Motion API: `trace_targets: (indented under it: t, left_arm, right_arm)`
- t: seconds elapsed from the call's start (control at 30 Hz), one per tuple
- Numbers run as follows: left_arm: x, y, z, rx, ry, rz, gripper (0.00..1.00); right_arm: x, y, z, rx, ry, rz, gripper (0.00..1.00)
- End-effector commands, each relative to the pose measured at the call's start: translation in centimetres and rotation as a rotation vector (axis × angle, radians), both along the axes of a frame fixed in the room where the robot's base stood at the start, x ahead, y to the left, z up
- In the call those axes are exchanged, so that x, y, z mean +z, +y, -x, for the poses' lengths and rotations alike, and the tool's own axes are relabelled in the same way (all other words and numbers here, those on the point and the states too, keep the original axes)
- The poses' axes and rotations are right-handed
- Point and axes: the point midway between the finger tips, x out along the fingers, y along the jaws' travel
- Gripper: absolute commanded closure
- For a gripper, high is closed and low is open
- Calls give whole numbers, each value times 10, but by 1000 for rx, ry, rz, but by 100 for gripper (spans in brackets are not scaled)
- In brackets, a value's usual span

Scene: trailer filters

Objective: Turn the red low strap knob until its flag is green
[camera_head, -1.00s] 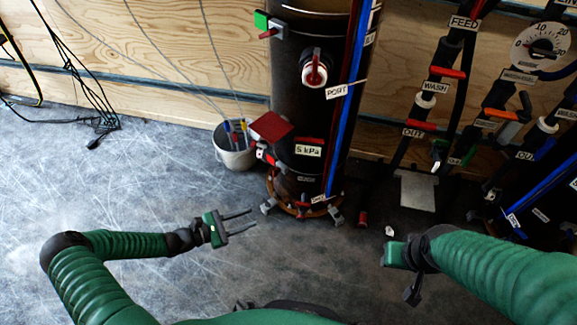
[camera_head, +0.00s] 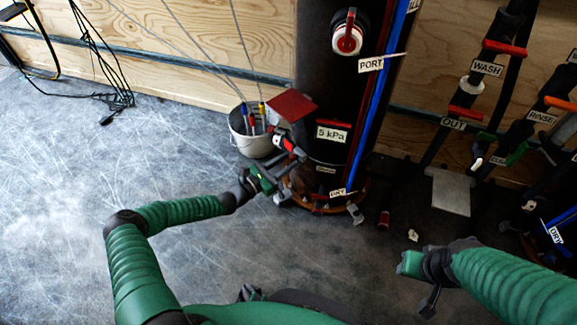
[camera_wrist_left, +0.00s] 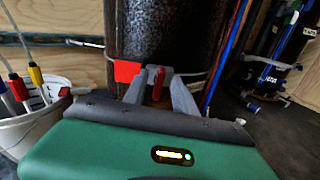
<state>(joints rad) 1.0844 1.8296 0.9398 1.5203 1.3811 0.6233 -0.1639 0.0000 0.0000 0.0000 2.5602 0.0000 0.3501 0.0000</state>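The low strap's flag (camera_head: 293,105) is a red square plate on the left of the dark column; it also shows red in the left wrist view (camera_wrist_left: 127,71). In the left wrist view the red knob (camera_wrist_left: 158,80) stands upright between the grey fingers. My left gripper (camera_head: 283,177) is at the column's lower left, with its fingers apart on either side of the knob; contact is not clear. My right gripper (camera_head: 408,264) is low on the right, away from the column, its fingers hardly visible.
A white bucket (camera_head: 238,139) with colored-handled tools stands close to my left gripper. The column (camera_head: 315,70) carries a red-and-white port, a 5 kPa label and a blue hose. Labeled pipes (camera_head: 455,125) stand to the right.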

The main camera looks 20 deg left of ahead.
Motion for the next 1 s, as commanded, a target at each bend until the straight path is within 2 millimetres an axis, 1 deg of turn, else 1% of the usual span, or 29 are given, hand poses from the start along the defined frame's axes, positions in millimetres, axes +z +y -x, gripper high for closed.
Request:
trace_targets:
  t: [0.03, 0.1, 0.33, 0.37, 0.6, 0.87, 1.0]
  left_arm:
    - [-2, -3, -4, 0, -1, 0, 67]
    - [-1, -5, -8, 0, -1, 1, 67]
    - [1, -5, -9, 0, 0, 1, 67]
    - [1, -5, -9, 0, 0, 1, 69]
    - [1, -5, -8, 0, 0, 1, 100]
    - [1, -5, -8, -1, -1, 0, 100]
    - [2, -6, -8, -1, -5, -8, 100]
  right_arm:
    - [-6, 0, 0, 0, 0, 0, 64]
    - [-6, 0, 0, 0, 0, 0, 64]
    - [-5, 0, 0, 0, 0, 0, 64]
    - [-5, 0, 0, 0, 0, 0, 64]
    - [-5, 0, 0, 0, 0, 0, 64]
    - [-5, 0, 0, 0, 0, 0, 64]
    - [-2, 0, 0, 0, 0, 0, 64]
